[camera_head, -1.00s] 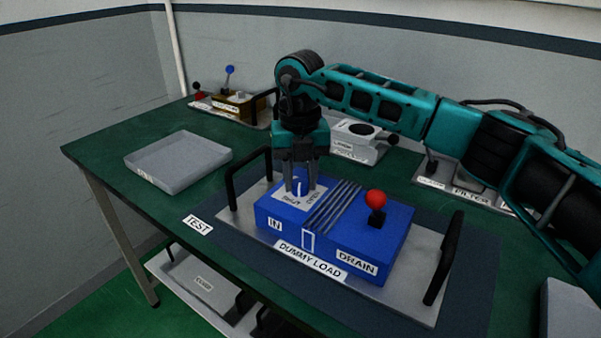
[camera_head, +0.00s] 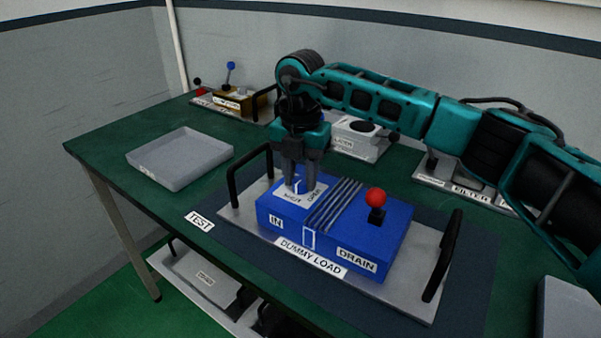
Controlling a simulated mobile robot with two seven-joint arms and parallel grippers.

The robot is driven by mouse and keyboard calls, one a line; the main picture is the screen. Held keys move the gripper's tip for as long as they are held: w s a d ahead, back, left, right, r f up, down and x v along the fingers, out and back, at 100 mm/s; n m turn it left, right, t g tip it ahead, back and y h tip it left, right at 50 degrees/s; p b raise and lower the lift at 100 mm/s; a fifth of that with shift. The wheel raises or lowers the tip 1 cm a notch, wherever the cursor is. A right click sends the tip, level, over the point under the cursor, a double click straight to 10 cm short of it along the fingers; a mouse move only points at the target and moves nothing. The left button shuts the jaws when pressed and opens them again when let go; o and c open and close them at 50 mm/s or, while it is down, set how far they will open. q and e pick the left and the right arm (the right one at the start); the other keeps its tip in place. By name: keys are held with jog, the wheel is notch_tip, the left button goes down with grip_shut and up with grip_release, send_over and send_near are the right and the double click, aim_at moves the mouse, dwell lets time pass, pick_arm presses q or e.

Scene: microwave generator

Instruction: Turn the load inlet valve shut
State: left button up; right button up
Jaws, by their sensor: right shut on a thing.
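The dummy load is a blue box (camera_head: 375,240) on a grey plate, with IN, DRAIN and DUMMY LOAD labels. The load inlet valve is a small blue knob (camera_head: 298,187) with a white line, on top of the box at the IN end. A white plate (camera_head: 311,196) with SHUT and OPEN lettering lies around it. My right gripper (camera_head: 299,184) points straight down and is shut on the knob; its fingers partly hide it. My left gripper is not in view.
A red-topped drain lever (camera_head: 376,199) stands at the box's right end. Black handles (camera_head: 251,178) and (camera_head: 442,257) rise from both ends of the plate. An empty grey tray (camera_head: 180,158) lies to the left. Other labelled units stand behind.

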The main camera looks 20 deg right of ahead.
aim_at(301, 181)
jog(key=o, duration=1)
jog(key=shift+o, duration=0.2)
jog(key=shift+r, duration=0.1)
notch_tip(301, 181, up, 13)
jog(key=shift+f, duration=0.2)
